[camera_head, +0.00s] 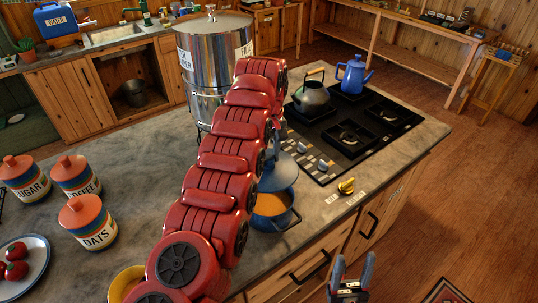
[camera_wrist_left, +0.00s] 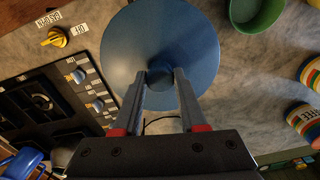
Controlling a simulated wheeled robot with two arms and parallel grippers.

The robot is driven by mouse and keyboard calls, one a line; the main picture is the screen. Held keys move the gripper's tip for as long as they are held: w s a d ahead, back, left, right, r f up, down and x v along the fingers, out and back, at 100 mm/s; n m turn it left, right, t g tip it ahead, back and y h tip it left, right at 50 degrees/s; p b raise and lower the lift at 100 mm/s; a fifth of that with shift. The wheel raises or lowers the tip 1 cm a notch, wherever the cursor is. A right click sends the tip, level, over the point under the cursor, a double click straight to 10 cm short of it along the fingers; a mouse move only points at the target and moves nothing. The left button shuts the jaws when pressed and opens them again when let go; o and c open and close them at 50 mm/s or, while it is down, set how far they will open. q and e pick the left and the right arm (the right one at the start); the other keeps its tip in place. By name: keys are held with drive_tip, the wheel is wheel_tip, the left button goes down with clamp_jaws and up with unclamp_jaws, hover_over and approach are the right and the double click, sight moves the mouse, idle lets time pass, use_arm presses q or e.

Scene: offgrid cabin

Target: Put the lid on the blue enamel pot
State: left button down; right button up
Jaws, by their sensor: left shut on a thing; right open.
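The blue lid (camera_head: 279,174) is tilted in the head view, above and partly in front of the far side of the blue enamel pot (camera_head: 284,221). The pot stands near the counter's front edge with orange contents showing. My left gripper (camera_wrist_left: 161,77) is shut on the knob of the lid, whose round blue top fills the upper middle of the left wrist view (camera_wrist_left: 160,35). The lid hides the pot there. In the head view my red left arm hides most of the left gripper. My right gripper (camera_head: 353,265) is open and empty, in front of the counter drawers.
A black stove (camera_head: 352,134) with a dark kettle (camera_head: 311,97) and a blue coffee pot (camera_head: 353,75) lies behind the pot to the right. A steel dispenser (camera_head: 205,62) stands behind my arm. Canisters (camera_head: 87,225) and a plate of tomatoes (camera_head: 38,268) are at left.

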sight(269, 167)
use_arm(q)
wheel_tip(269, 167, down, 6)
drive_tip(key=b, duration=0.4)
drive_tip(key=shift+f+b, duration=0.1)
drive_tip(key=shift+b, duration=0.25)
drive_tip(key=shift+f+b, duration=1.6)
drive_tip(key=shift+f, duration=0.7)
drive_tip(key=shift+b, duration=0.55)
drive_tip(key=shift+f+b, duration=0.55)
drive_tip(key=shift+b, duration=0.25)
idle(1.6)
unclamp_jaws()
idle(0.3)
drive_tip(key=shift+r, duration=0.2)
drive_tip(key=shift+r+p, duration=2.45)
drive_tip(key=shift+r, duration=0.9)
